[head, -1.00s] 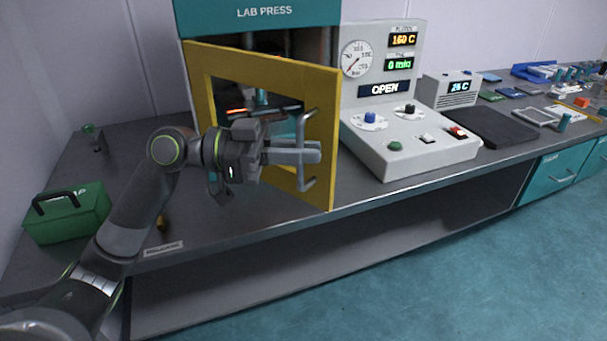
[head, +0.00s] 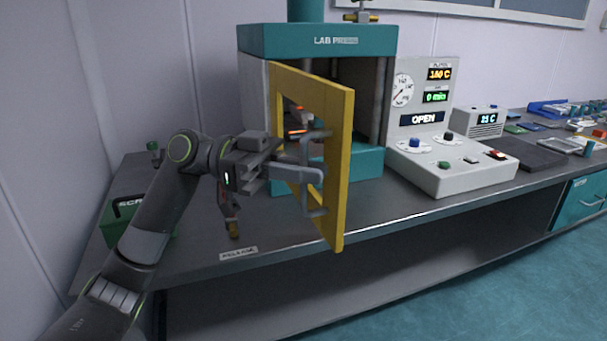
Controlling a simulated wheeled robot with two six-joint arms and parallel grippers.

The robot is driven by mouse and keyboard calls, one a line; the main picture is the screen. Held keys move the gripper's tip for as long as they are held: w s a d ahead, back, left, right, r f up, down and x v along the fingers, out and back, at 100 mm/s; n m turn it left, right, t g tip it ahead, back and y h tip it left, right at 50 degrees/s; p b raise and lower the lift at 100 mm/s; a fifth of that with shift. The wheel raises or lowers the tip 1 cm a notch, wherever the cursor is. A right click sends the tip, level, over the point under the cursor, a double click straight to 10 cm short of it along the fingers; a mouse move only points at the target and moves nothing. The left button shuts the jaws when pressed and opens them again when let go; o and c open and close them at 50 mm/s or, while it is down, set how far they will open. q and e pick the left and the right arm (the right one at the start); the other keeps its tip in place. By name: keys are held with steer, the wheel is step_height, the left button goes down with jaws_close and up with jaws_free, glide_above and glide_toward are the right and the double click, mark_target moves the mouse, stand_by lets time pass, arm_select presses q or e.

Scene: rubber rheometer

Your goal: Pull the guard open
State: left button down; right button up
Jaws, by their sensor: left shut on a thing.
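The yellow framed guard (head: 338,165) of the lab press (head: 317,42) stands swung out from the press front, hinged on its left side, with the press opening showing to its right. Its grey bar handle (head: 311,146) is on the guard's outer face near the free edge. My left gripper (head: 310,174) is shut on the handle, coming from the left. The fingertips partly hide the middle of the handle. My right gripper is not in view.
A white control box (head: 450,165) with dials and an OPEN display stands right of the press. A green scrap box (head: 125,212) sits at the left behind my arm. A small tool (head: 231,216) lies on the bench below my gripper.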

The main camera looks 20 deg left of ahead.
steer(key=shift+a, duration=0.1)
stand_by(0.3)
arm_select(q)
steer(key=c, duration=1.6)
jaws_free()
steer(key=shift+c, duration=0.2)
steer(key=shift+a, duration=0.1)
